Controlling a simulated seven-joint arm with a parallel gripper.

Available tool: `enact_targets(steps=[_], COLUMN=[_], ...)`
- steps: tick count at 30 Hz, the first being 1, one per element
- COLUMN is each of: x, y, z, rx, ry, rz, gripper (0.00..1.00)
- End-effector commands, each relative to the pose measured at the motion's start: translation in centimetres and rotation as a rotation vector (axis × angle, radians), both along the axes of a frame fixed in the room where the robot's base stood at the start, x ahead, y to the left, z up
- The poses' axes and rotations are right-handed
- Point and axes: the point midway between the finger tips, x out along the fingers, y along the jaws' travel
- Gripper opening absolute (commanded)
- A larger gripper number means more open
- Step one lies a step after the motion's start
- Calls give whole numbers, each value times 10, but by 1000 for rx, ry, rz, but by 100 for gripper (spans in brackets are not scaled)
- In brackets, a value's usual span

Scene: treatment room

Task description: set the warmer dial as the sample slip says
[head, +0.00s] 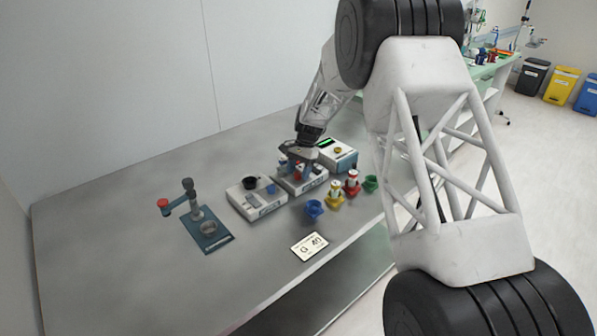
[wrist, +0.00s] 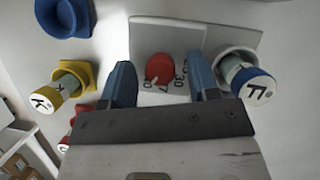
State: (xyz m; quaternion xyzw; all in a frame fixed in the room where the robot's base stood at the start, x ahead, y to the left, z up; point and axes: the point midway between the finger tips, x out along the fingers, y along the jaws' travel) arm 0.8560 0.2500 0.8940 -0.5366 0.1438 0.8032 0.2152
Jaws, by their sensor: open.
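The sample slip (head: 310,246) lies flat near the table's front edge; it seems to read "G" and "40", in small print. The warmer (head: 303,183) is the middle box in the head view, partly covered by my gripper (head: 297,165). In the wrist view its red dial (wrist: 159,68) sits between the fingertips of my gripper (wrist: 162,80), with "30" and other partly hidden numbers around it. My gripper is open, one blue finger on each side of the dial, and I cannot tell whether they touch it. A blue-capped vial (wrist: 253,84) stands in the warmer's round well.
A box with a black round part (head: 250,183) stands left of the warmer, and a box with a green display (head: 340,157) right. A blue-based stand (head: 215,241) is farther left.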

Motion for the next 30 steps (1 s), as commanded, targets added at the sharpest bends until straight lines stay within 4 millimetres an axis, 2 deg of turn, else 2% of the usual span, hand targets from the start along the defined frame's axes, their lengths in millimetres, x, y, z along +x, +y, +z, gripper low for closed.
enact_targets(steps=[8,21,30], x=[6,23,26], y=[-3,-13,-15], z=[15,63,72], rx=[0,1,1], ry=[-2,-2,0], rz=[0,-1,0], gripper=[55,55,55])
